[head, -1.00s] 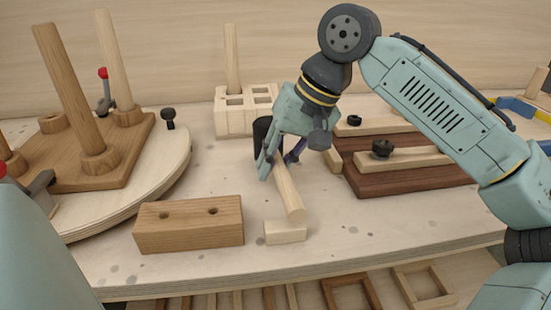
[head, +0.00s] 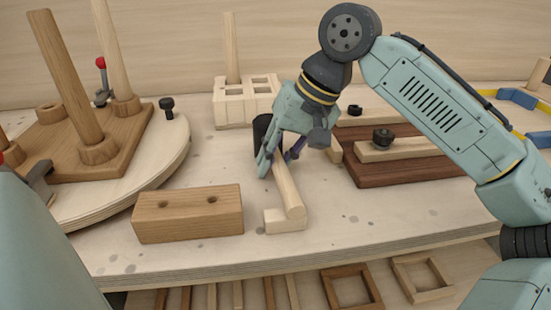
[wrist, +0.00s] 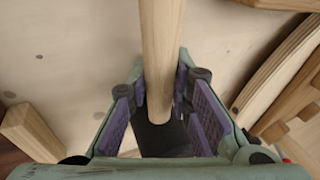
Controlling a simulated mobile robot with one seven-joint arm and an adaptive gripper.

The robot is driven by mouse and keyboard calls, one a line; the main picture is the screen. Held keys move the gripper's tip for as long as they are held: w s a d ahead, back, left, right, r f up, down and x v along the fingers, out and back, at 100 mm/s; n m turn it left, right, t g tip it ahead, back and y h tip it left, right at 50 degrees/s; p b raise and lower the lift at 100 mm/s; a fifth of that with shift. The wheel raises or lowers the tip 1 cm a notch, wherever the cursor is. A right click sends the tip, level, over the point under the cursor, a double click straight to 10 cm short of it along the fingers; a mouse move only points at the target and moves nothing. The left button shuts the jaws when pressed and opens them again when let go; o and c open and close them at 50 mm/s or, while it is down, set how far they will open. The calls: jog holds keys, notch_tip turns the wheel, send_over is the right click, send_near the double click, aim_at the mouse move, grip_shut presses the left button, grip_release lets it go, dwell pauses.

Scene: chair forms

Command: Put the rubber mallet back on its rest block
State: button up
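The rubber mallet has a pale wooden handle (head: 288,192) and a black head (head: 262,130). In the wrist view the handle (wrist: 160,55) runs out between the purple pads of my gripper (wrist: 160,85), and the dark head (wrist: 162,138) sits close to the palm. The handle's free end is over a small pale block (head: 284,226), which looks like the rest block. Whether the handle touches it I cannot tell.
A brown block with two holes (head: 188,218) lies left of the pale block. A round board (head: 150,180) with a peg base is at left. A dark brown board (head: 400,170) with clamped strips is at right. A slotted block (head: 235,112) stands behind. The table's front edge is close.

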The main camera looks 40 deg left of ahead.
jog(key=o, duration=0.5)
jog(key=v, duration=1.2)
